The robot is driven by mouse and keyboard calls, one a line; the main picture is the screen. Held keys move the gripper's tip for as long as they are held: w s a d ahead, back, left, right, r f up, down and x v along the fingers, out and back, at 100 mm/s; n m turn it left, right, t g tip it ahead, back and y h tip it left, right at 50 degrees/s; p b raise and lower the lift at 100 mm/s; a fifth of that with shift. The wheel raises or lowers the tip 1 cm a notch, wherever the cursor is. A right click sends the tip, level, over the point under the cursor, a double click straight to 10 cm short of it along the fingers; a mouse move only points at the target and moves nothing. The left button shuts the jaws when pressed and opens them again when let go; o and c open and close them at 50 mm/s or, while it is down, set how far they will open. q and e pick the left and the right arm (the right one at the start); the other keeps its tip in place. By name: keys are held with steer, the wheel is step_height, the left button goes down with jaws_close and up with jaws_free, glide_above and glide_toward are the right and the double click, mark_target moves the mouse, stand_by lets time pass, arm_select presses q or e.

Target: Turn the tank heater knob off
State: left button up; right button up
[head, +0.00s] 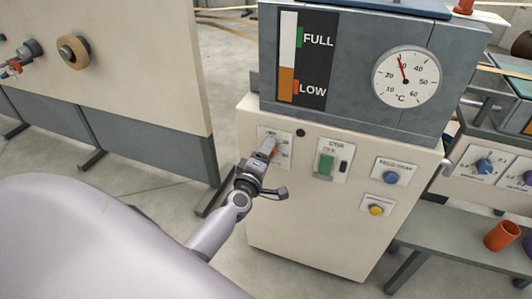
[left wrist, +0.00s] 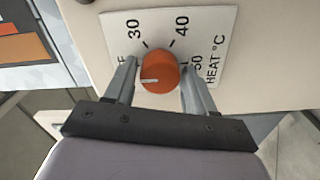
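The tank heater knob (left wrist: 160,72) is round and orange on a white plate (left wrist: 218,28) marked 30, 40, 50 and HEAT °C. Its white pointer line points left in the left wrist view, toward the left finger, near a partly hidden label ending in F. My left gripper (left wrist: 159,80) has its two fingers apart, one on each side of the knob; a clear grip on it does not show. In the head view my left gripper (head: 267,151) is at the plate on the cream cabinet and mostly hides the knob. My right gripper is not in view.
Right of the plate are a green switch (head: 326,163), a blue knob (head: 389,178) and a yellow button (head: 376,210). Above are a level gauge (head: 288,60) and a °C dial (head: 406,77) reading about 30. A bench with an orange cup (head: 501,236) stands at right.

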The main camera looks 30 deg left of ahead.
arm_select(q)
steer(key=shift+o, duration=0.6)
steer(key=p+v, duration=0.1)
steer(key=v, duration=0.6)
steer(key=shift+s, duration=0.1)
steer(key=s+d+f+m+g+h, duration=0.4)
steer(key=s+d+m, duration=0.3)
steer(key=s+m, duration=0.3)
steer(key=s+d+f+m+g+h, duration=0.3)
steer(key=s+d+f+m, duration=0.3)
steer(key=s+m, duration=0.4)
step_height(320, 180, up, 11)
steer(key=p, duration=1.3)
steer(key=shift+w+r, duration=0.2)
steer(key=shift+w, duration=0.15)
steer(key=shift+a, duration=0.1)
